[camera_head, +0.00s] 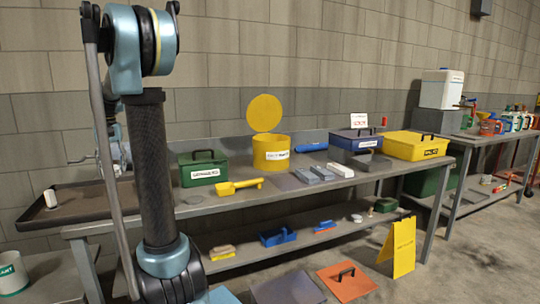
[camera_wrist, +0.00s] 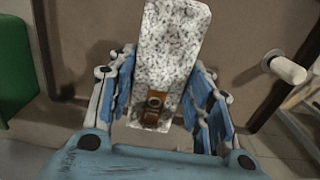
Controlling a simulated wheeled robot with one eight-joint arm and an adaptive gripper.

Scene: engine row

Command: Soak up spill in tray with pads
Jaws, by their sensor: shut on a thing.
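A grey-white speckled pad (camera_wrist: 172,50) with a small brown patch near its lower end is held between the blue fingers of my gripper (camera_wrist: 160,95), seen in the wrist view. In the head view my gripper (camera_head: 122,160) is partly hidden behind my own arm, over the right end of the shallow dark tray (camera_head: 95,212). The tray has a brownish floor, which fills the background in the wrist view (camera_wrist: 240,25). I cannot make out the edge of a spill. Several grey blocks or pads (camera_head: 322,173) lie on the bench.
A white cylinder (camera_head: 50,198) stands in the tray's left part. A green box (camera_head: 203,169), yellow scoop (camera_head: 237,186), yellow drum (camera_head: 271,152) with raised lid, blue case (camera_head: 356,140) and yellow case (camera_head: 415,145) stand on the bench. A yellow floor sign (camera_head: 403,247) stands in front.

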